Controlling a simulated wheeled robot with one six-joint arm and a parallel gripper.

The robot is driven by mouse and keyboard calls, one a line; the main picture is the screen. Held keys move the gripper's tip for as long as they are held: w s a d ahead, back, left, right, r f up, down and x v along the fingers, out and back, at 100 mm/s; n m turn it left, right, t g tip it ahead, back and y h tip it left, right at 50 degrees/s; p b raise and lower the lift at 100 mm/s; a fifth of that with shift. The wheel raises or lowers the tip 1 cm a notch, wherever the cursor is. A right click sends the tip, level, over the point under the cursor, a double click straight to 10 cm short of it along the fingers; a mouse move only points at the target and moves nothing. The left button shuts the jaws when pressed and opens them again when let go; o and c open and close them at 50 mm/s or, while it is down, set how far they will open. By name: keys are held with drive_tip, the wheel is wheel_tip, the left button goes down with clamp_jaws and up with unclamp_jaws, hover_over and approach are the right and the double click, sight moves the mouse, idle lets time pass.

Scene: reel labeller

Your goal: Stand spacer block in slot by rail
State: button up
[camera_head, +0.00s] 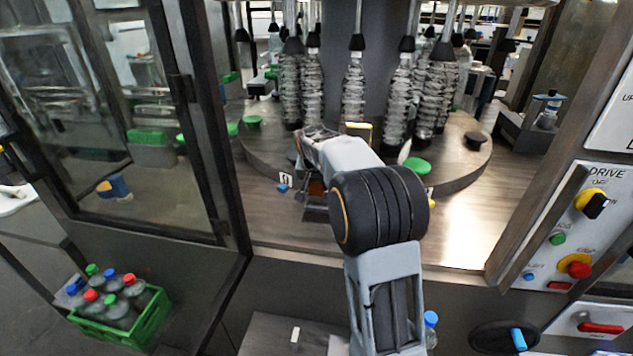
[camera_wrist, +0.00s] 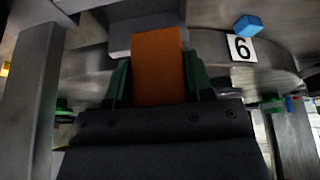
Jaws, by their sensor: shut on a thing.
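An orange block (camera_wrist: 158,68), which looks like the spacer block, is between the green fingers of my gripper (camera_wrist: 158,82) in the wrist view. The gripper is shut on it. The block's far end is close to a grey metal piece (camera_wrist: 140,30); I cannot tell whether they touch. In the head view a bit of the orange block (camera_head: 316,187) shows beside my arm, at the front edge of the round table. My wrist and forearm hide most of the gripper there. I cannot make out the slot or the rail for certain.
A grey post (camera_wrist: 28,90) stands at the left. A control panel (camera_head: 570,230) is at the right, an open glass door (camera_head: 140,120) left.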

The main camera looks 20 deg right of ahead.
sight(317, 191)
drive_tip(key=shift+f+b, duration=1.3)
drive_tip(key=shift+f, duration=0.5)
drive_tip(key=shift+r, duration=0.1)
drive_tip(key=shift+s+r, duration=0.15)
drive_tip(key=shift+r, duration=0.15)
drive_tip(key=shift+f, duration=0.2)
drive_tip(key=shift+f, duration=0.1)
drive_tip(key=shift+d+r+p, duration=0.1)
drive_tip(key=shift+r+p, duration=0.2)
drive_tip(key=shift+f, duration=0.25)
drive_tip(key=shift+f+b, duration=0.15)
drive_tip(key=shift+b, duration=0.15)
